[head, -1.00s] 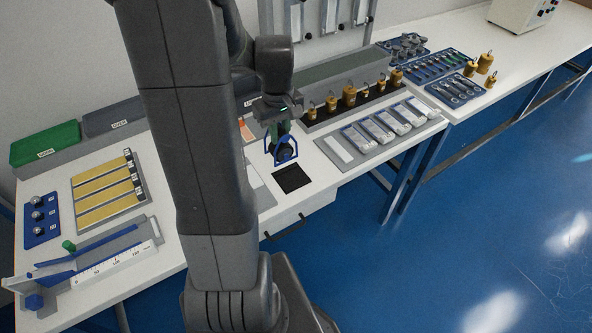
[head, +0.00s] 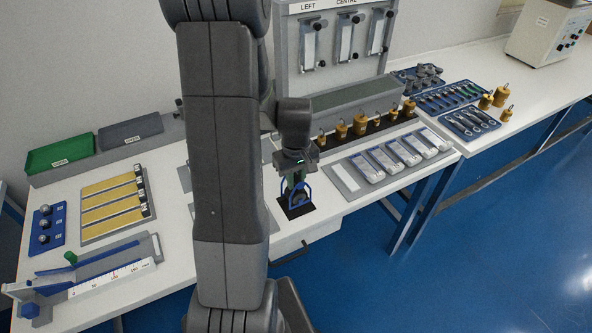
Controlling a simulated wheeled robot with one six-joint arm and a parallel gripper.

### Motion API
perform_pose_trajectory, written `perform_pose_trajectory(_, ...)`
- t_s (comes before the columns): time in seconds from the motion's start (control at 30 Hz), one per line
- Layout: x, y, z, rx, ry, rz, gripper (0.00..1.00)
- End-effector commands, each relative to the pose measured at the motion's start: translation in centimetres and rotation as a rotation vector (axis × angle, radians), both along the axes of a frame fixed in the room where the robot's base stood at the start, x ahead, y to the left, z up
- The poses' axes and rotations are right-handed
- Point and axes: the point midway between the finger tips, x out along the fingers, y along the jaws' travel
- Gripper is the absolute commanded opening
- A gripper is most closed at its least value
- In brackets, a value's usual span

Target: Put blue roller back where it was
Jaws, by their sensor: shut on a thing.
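My gripper (head: 295,177) is shut on the blue roller (head: 308,193), a blue-framed piece with a dark middle. It hangs below the jaws, over or on the black square pad (head: 284,212) near the front edge of the white table. I cannot tell whether the roller touches the pad. The jaws partly hide its upper part.
Brass weights (head: 341,132) stand on a black strip behind and right. A tray of pale blocks (head: 392,157) lies to the right. My arm hides the table's middle. A ruled ramp (head: 90,278) and a tray of yellow bars (head: 112,207) are at left.

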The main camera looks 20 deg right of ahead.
Motion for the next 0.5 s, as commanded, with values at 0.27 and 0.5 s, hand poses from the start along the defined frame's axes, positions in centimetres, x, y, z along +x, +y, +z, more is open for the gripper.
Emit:
perform_pose_trajectory(0.27, 0.1, 0.0, -1.5, -0.002, -0.002, 0.001, 0.00)
perform_pose_trajectory(0.5, 0.1, 0.0, -1.6, -0.002, -0.003, 0.001, 0.00)
